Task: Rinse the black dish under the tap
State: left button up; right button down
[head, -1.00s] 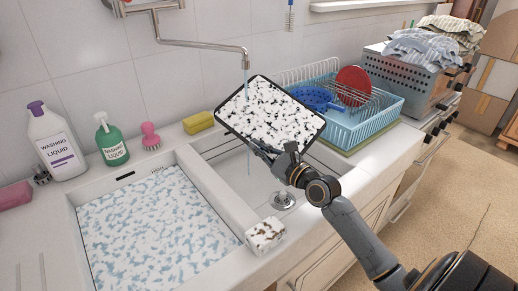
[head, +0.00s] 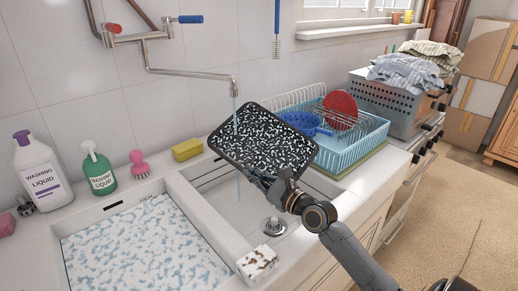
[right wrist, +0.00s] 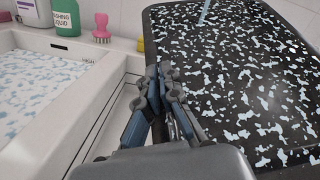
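The black dish (head: 262,142) is tilted over the right-hand sink basin, its inside facing me and speckled with white foam patches. It also fills the right of the right wrist view (right wrist: 240,75). Water runs from the tap (head: 225,77) in a thin stream in front of the dish's left part. My right gripper (head: 258,178) is shut on the dish's near lower edge; its fingers show in the right wrist view (right wrist: 160,85). My left gripper is not in view.
The left basin (head: 145,245) holds foamy water. A dirty sponge (head: 257,262) lies on the near rim. Bottles, a pink brush (head: 138,163) and a yellow sponge (head: 187,149) stand behind. A blue dish rack (head: 350,148) stands close to the right.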

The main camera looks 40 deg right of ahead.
jog(key=s+a+p, duration=0.3)
jog(key=s, duration=0.4)
jog(key=shift+a+r, duration=0.15)
dwell(0.3)
dwell(1.2)
jog(key=s+a+r+p, duration=0.2)
jog(key=s+r+p, duration=0.2)
jog(key=p, duration=0.1)
jog(key=shift+s, duration=0.3)
dwell(0.8)
